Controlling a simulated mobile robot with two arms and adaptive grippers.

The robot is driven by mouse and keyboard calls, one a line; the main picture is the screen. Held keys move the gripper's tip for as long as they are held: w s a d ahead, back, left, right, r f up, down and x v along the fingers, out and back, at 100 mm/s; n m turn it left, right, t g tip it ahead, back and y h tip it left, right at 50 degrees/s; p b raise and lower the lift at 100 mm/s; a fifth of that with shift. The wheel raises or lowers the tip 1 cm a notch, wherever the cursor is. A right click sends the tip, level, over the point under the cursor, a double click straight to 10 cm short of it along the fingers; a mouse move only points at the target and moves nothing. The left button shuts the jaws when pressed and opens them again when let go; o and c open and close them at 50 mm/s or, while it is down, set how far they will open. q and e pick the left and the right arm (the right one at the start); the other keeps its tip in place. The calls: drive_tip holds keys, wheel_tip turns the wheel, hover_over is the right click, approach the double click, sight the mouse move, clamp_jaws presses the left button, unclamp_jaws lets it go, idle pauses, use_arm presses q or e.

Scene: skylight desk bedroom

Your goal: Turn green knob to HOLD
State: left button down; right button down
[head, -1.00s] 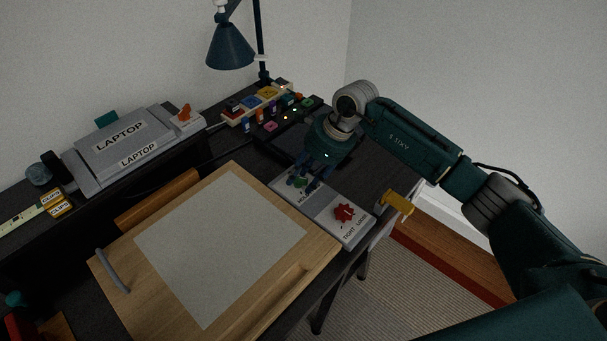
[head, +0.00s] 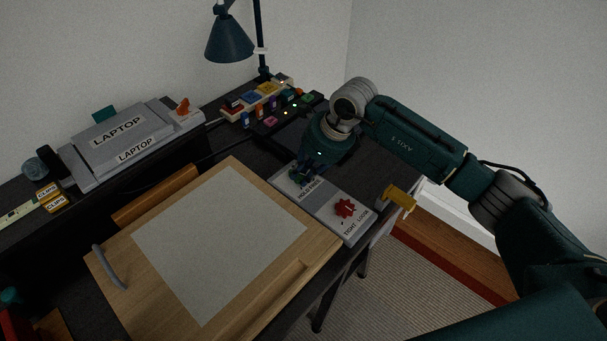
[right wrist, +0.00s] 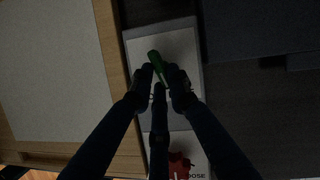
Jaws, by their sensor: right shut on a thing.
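The green knob (right wrist: 156,62) shows between the fingertips of my right gripper (right wrist: 162,78) in the right wrist view. It sits on a light grey panel (right wrist: 182,42). In the head view my right gripper (head: 304,174) reaches down onto the far end of that panel (head: 323,203) and mostly hides the green knob. The gripper is shut on the knob. Labels beside the knob are partly covered, and I cannot read which one it points to. My left gripper is not in view.
A red knob (head: 345,208) with TIGHT and LOOSE labels sits at the near end of the panel. A wooden drawing board (head: 150,290) with paper lies left of it. A yellow clamp-like part (head: 399,198) is at the desk's right edge. A lamp (head: 230,42) stands behind.

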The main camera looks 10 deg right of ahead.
drive_tip(key=m+b, duration=0.1)
drive_tip(key=m+t+h+b, duration=0.1)
drive_tip(key=m+b, duration=0.2)
drive_tip(key=m, duration=0.1)
drive_tip(key=shift+a+f+h+b, duration=0.1)
drive_tip(key=shift+a+h+b, duration=0.2)
drive_tip(key=shift+a, duration=0.1)
drive_tip(key=m+b, duration=0.1)
drive_tip(key=m+h+b, duration=0.1)
drive_tip(key=m, duration=0.1)
drive_tip(key=shift+a+m+t+b, duration=0.2)
drive_tip(key=shift+m+t+b, duration=0.1)
drive_tip(key=shift+t+b, duration=0.1)
drive_tip(key=shift+r+m+b, duration=0.2)
drive_tip(key=shift+m+b, duration=0.15)
drive_tip(key=shift+m, duration=0.05)
drive_tip(key=shift+h, duration=0.3)
drive_tip(key=c, duration=1.7)
unclamp_jaws()
drive_tip(key=shift+s, duration=0.1)
drive_tip(key=shift+o, duration=0.2)
drive_tip(key=v, duration=1.2)
